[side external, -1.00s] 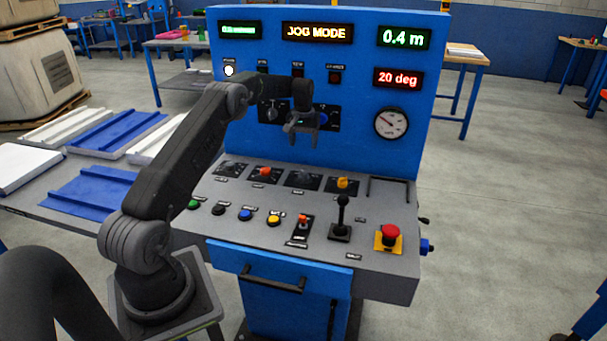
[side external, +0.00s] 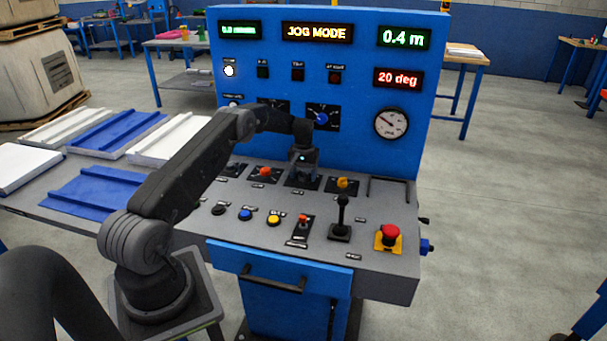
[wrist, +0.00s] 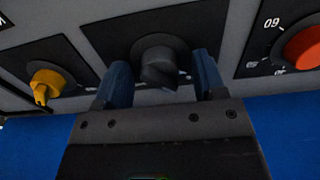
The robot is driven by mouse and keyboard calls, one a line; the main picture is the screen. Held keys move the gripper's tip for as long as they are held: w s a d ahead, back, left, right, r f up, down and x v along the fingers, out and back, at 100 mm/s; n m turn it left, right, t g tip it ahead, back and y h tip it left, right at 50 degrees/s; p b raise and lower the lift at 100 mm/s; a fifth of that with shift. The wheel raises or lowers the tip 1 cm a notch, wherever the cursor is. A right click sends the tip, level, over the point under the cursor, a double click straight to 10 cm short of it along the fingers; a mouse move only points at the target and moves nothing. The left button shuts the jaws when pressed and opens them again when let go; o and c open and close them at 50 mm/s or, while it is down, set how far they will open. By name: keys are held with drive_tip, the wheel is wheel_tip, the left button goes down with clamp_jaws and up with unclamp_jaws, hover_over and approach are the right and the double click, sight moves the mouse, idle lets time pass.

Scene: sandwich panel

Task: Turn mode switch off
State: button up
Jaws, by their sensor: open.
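A dark round knob (wrist: 158,62) on a black plate shows in the wrist view, between an orange-red knob and a yellow knob. It seems to be the mode switch, but I cannot read its label. My gripper (wrist: 162,72) is open, with one blue finger on each side of the dark knob; I cannot tell if either touches it. In the side view my gripper (side external: 302,171) points down over the sloped console and hides this knob. The yellow display (side external: 317,32) reads JOG MODE.
The orange knob (side external: 265,172) and yellow knob (side external: 343,183) are close on either side. A black lever (side external: 342,212), a red emergency button (side external: 390,231) and several push buttons stand nearer the front edge. A blue knob (side external: 321,118) is on the upright panel behind.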

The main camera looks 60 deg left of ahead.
drive_tip(key=c, duration=0.9)
drive_tip(key=shift+m, duration=0.3)
drive_tip(key=m, duration=0.4)
drive_tip(key=shift+m, duration=2)
drive_tip(key=o, duration=0.9)
